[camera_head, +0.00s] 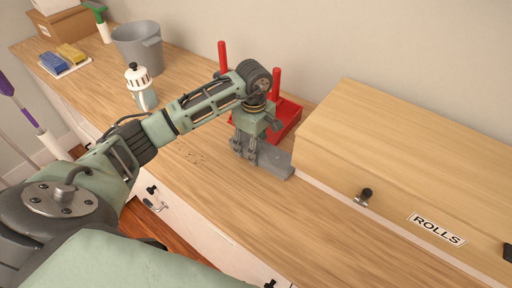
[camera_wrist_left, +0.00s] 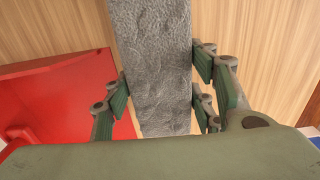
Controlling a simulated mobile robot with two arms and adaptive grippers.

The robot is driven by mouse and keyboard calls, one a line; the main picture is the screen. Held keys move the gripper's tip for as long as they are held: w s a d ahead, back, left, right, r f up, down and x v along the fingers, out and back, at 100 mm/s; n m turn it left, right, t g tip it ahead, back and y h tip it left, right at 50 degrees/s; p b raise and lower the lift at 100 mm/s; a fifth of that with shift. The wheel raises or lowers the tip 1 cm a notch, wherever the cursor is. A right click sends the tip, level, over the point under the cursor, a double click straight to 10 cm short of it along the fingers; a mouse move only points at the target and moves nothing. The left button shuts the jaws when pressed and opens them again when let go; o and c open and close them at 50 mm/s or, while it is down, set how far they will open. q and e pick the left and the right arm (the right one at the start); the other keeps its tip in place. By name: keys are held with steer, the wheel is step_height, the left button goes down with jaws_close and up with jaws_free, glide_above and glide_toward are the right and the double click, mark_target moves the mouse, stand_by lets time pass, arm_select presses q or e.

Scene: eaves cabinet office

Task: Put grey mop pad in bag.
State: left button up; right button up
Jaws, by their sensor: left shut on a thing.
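The grey mop pad (camera_head: 275,164) is a flat, rough-textured slab on the wooden counter, just in front of the red container. My left gripper (camera_head: 246,153) points down over its left part and is shut on it. In the left wrist view the pad (camera_wrist_left: 154,45) runs up between the fingers of the left gripper (camera_wrist_left: 160,92), which flank both sides. Whether the pad touches the counter is hard to tell. I see no bag in either view. My right gripper is not in view.
A red container (camera_head: 285,120) with upright red handles stands behind the gripper. A wooden cabinet labelled ROLLS (camera_head: 400,140) is close to the right. A white-topped bottle (camera_head: 140,86), grey bucket (camera_head: 138,46) and sponges (camera_head: 53,62) stand left. The front counter is largely clear.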

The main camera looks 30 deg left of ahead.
arm_select(q)
steer(key=shift+w+a+f, duration=0.1)
steer(key=shift+a, duration=0.1)
steer(key=o, duration=0.6)
steer(key=shift+a+f, duration=0.1)
steer(key=shift+a, duration=0.05)
steer(key=o, duration=0.5)
steer(key=shift+d, duration=0.2)
steer(key=shift+c, duration=0.2)
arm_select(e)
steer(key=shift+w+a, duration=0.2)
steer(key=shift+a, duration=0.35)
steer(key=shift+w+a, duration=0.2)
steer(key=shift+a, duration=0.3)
arm_select(q)
steer(key=shift+a, duration=0.1)
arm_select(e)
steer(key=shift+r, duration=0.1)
